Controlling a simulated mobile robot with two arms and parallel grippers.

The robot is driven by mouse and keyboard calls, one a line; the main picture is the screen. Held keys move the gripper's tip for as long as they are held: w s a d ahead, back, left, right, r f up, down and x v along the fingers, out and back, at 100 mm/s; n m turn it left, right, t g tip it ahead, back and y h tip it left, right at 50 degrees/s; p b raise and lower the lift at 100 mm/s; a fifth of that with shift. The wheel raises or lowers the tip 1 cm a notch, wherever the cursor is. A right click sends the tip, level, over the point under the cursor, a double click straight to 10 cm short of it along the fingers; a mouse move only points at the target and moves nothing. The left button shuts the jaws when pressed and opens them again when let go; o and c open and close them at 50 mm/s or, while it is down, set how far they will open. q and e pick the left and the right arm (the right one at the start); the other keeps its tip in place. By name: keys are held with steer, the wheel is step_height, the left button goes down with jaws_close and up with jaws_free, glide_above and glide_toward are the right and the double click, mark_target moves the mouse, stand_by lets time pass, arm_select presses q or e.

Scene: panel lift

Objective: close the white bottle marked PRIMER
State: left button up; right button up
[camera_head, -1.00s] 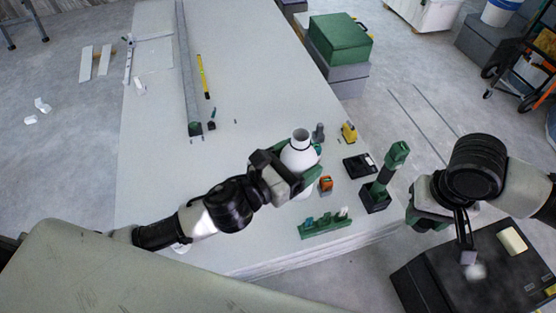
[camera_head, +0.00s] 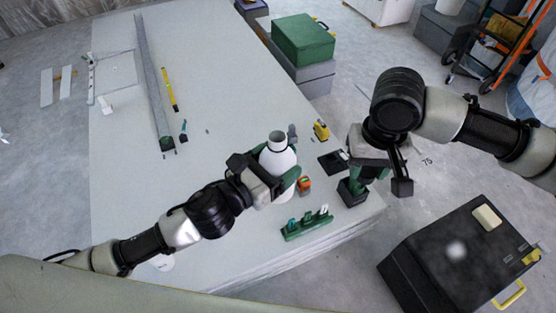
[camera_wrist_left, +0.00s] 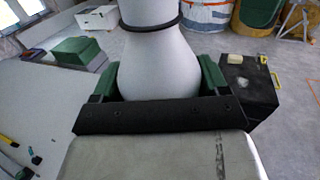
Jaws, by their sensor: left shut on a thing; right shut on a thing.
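The white bottle (camera_head: 281,158) stands upright over the near right part of the table, with its open mouth facing up and no cap on it. No lettering is readable on it. My left gripper (camera_head: 276,181) is shut around its body. In the left wrist view the bottle (camera_wrist_left: 158,68) sits between the green fingers, with a dark ring round its neck; its top is out of frame. My right gripper (camera_head: 368,160) is to the right of the bottle and apart from it. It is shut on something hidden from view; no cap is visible.
Below the right gripper stands a green and black tool (camera_head: 352,190). Near the bottle are a green rack (camera_head: 307,225), an orange item (camera_head: 304,184), a black tray (camera_head: 332,162) and a yellow item (camera_head: 321,130). A black case (camera_head: 460,255) stands on the floor at right.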

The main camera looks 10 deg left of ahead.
steer(key=w+a+r+n, duration=0.1)
steer(key=w+a+r, duration=0.2)
steer(key=a+r, duration=0.5)
steer(key=n, duration=0.1)
glide_toward(277, 158)
step_height(277, 158, up, 2)
steer(key=w, duration=0.2)
steer(key=shift+w+a+r, duration=0.1)
steer(key=shift+a, duration=0.05)
steer(key=shift+f, duration=2.05)
steer(key=shift+f, duration=0.85)
steer(key=shift+f, duration=0.55)
